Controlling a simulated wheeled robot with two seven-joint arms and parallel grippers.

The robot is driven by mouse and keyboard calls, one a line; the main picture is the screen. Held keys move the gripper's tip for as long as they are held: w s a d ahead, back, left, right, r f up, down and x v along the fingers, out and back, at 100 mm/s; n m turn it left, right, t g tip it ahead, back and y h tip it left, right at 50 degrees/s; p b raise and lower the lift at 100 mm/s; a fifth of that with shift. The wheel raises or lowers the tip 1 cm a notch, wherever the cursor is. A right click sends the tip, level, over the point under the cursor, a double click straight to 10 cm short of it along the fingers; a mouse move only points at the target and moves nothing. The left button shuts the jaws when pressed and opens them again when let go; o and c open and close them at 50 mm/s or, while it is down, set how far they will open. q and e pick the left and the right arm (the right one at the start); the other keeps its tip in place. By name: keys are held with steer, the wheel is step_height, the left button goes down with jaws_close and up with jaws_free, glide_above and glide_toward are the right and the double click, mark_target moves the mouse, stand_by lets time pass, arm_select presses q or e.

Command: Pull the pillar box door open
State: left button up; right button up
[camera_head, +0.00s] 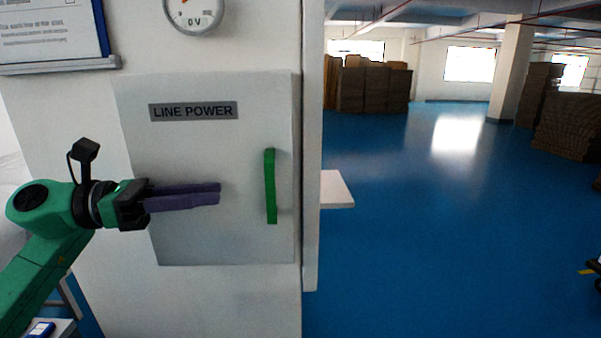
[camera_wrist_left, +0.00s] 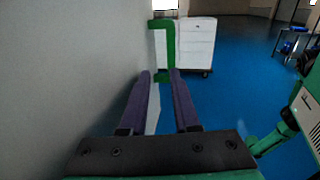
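The pillar box door (camera_head: 205,235) is a pale grey panel labelled LINE POWER (camera_head: 193,111) on the white pillar. It looks shut. Its handle (camera_head: 270,186) is an upright green bar near the door's right edge. My left gripper (camera_head: 219,193) is in front of the door, left of the handle and apart from it, with its purple fingers pointing right. In the left wrist view, the fingers (camera_wrist_left: 160,74) are parted with nothing held between them. The green handle (camera_wrist_left: 169,42) stands ahead of the fingertips there. My right gripper is not in view.
A gauge (camera_head: 194,10) and a framed notice (camera_head: 50,32) are on the pillar above the door. A white ledge (camera_head: 336,189) is right of the pillar. Open blue floor (camera_head: 430,230) lies beyond, with stacked brown goods (camera_head: 365,86) far back. A white cart (camera_wrist_left: 190,45) is behind the handle.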

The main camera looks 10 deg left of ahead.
mark_target(274, 185)
arm_select(q)
steer(key=w+d+p, duration=0.1)
steer(key=d+p, duration=0.1)
steer(key=d, duration=0.1)
steer(key=w+d+r+p, duration=0.1)
steer(key=d+p, duration=0.5)
steer(key=d, duration=0.1)
steer(key=shift+w+r, duration=0.4)
steer(key=x, duration=0.1)
steer(key=p+x, duration=0.1)
steer(key=x, duration=0.1)
steer(key=shift+f, duration=0.25)
steer(key=shift+s+d+f, duration=0.1)
steer(key=shift+d+f, duration=0.1)
steer(key=shift+a, duration=0.1)
jaws_close()
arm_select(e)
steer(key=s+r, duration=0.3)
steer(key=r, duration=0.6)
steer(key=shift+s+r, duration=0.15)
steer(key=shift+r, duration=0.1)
